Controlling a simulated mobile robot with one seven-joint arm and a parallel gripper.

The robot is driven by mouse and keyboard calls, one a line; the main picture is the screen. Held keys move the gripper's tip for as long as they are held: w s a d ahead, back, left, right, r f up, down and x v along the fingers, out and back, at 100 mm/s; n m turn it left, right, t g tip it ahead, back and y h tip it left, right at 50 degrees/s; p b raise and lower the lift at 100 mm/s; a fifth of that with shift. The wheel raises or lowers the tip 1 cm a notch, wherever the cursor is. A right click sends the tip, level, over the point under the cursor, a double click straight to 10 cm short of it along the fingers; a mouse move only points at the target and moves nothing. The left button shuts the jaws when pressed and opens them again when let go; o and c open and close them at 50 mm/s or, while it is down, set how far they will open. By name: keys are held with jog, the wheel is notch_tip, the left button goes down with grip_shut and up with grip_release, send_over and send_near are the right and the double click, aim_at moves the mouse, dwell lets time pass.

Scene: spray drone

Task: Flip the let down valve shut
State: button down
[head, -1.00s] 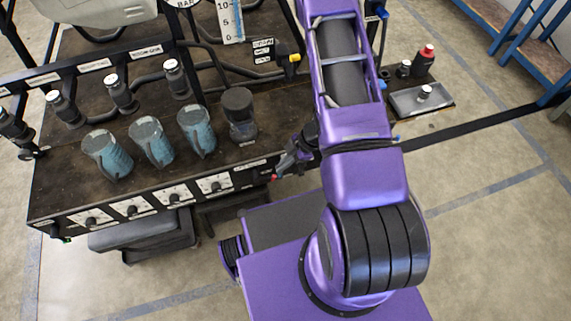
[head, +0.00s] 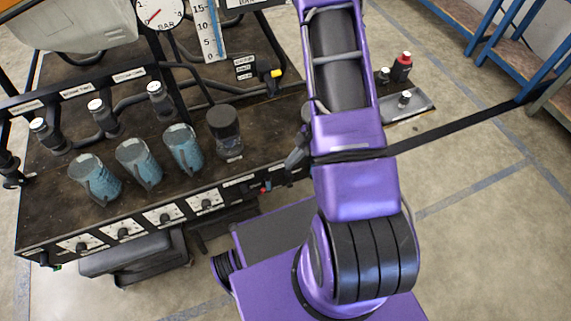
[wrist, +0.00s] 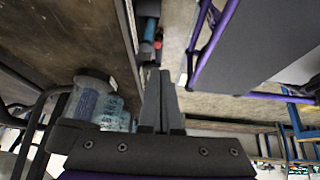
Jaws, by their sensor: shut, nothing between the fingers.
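My gripper (wrist: 158,78) is shut and empty in the wrist view, its two dark fingers together. In the head view the dark end of my arm (head: 298,156) shows beside the purple link, close to the bench's front edge; its fingertips are not clear there. A small valve-like fitting with red and blue parts (head: 265,187) sits on the front of the bench. It also shows in the wrist view (wrist: 152,35), just beyond my fingertips, with a visible gap. Its label is unreadable, so I cannot confirm it is the let down valve. A yellow-handled valve (head: 276,74) stands further back.
The dark bench (head: 50,205) carries several blue-tinted cups (head: 139,163), a dark cup (head: 225,133) and black pipework with silver-capped fittings (head: 161,99). A tray (head: 415,107) and a red-capped bottle (head: 401,67) are at the right. Open floor lies right of my arm.

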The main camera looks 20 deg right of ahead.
aim_at(258, 192)
jog(key=a+m, duration=0.1)
jog(key=m, duration=0.5)
jog(key=s+a+m+t+h+b, duration=0.1)
jog(key=m, duration=0.5)
jog(key=a+r+m, duration=0.1)
jog(key=a+m, duration=0.1)
jog(key=m, duration=0.4)
jog(key=shift+s+h, duration=0.3)
jog(key=shift+s, duration=0.05)
jog(key=shift+a+f+b, duration=0.1)
jog(key=shift+f+b, duration=0.05)
jog(key=shift+b, duration=0.2)
jog(key=b+x, duration=0.2)
jog(key=x, duration=0.2)
jog(key=b+x, duration=0.3)
jog(key=x, duration=0.2)
jog(key=b+x, duration=0.2)
jog(key=x, duration=0.3)
jog(key=shift+w+b, duration=0.35)
jog(key=shift+b, duration=0.05)
jog(key=shift+s, duration=0.15)
